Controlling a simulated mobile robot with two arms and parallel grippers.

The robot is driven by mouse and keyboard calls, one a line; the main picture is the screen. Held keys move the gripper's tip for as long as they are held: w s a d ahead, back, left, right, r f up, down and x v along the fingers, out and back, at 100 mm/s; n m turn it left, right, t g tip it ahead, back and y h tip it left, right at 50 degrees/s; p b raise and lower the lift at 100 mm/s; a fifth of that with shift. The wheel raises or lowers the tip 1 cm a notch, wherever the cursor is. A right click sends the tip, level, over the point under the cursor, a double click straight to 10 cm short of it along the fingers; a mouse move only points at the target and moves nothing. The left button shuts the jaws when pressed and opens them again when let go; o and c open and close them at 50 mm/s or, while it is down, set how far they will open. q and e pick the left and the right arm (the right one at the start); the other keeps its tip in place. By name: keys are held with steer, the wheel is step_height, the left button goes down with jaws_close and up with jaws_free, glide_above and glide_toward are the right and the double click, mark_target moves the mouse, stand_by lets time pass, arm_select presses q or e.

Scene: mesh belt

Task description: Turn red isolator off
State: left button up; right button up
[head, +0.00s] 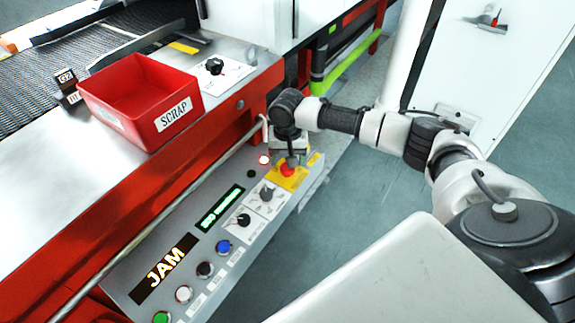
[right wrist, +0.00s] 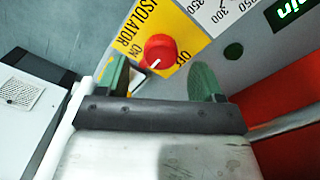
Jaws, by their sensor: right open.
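The red isolator knob (right wrist: 158,50) sits on a yellow plate (right wrist: 178,22) marked ISOLATOR, ON and OFF. A small white mark on the knob's edge points toward the bottom of the right wrist view. My right gripper (right wrist: 160,80) is open, its green fingertips at either side below the knob and not closed on it. In the head view the red knob (head: 288,170) and yellow plate (head: 293,181) are at the far end of the grey panel, with my right gripper (head: 290,155) just above, partly covering them. My left gripper is not in view.
The grey panel (head: 150,245) has other dials, coloured buttons and a lit JAM display (head: 165,268). A metal rail (head: 150,228) runs beside it. A red SCRAP bin (head: 140,100) stands on the machine top. Open floor (head: 345,200) lies to the right.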

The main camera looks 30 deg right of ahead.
steer(key=shift+f, duration=1.5)
steer(key=shift+c, duration=0.3)
